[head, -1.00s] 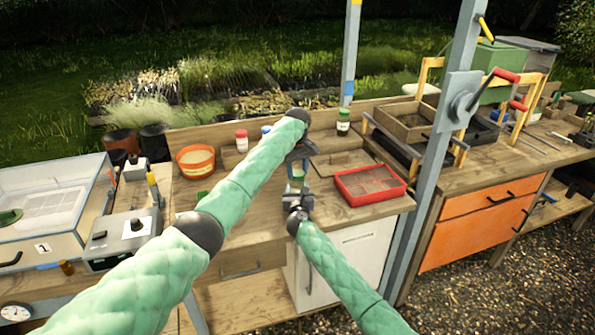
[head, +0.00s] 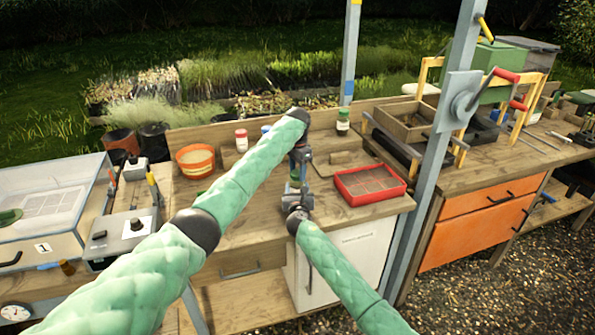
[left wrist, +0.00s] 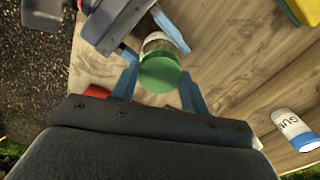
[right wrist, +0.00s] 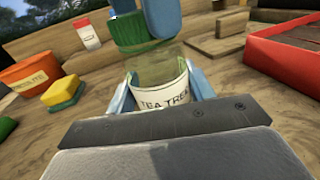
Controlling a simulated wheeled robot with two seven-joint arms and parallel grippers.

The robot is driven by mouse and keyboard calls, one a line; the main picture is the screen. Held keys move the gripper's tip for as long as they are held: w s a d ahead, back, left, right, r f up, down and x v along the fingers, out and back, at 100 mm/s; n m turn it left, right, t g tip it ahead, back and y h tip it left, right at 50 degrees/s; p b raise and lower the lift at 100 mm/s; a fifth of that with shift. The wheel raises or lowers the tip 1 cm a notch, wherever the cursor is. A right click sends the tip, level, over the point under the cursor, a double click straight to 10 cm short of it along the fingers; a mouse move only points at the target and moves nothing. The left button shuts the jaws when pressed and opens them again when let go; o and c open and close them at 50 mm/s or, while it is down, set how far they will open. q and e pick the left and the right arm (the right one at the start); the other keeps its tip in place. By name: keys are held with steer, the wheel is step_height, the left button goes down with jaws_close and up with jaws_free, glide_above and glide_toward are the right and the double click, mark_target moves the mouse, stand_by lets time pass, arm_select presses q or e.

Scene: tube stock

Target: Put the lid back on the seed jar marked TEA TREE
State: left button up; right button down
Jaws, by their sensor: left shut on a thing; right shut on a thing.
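The glass seed jar (right wrist: 165,95), labelled TEA TREE, is between the fingers of my right gripper (right wrist: 163,98), which is shut on it above the bench. The jar looks upright with its top open. My left gripper (left wrist: 160,85) is shut on a green lid (left wrist: 160,72). The lid also shows in the right wrist view (right wrist: 132,32), above the jar's rim and a little to the left. Whether lid and rim touch is hard to tell. In the head view, the left gripper (head: 300,170) points down over the right gripper (head: 297,198).
A red tray (head: 348,198) lies close on the right. An orange pot (head: 196,168) stands left, with a yellow and green sponge (right wrist: 62,92) nearer. A red-lidded jar (head: 241,145), a GUM jar (left wrist: 297,130) and a green-lidded jar (head: 343,127) stand towards the back.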

arm_select(q)
steer(key=m, duration=0.4)
steer(key=shift+w+a, duration=0.1)
steer(key=o, duration=1.1)
steer(key=shift+r, duration=0.1)
steer(key=shift+r, duration=2.2)
steer(key=shift+c, duration=0.5)
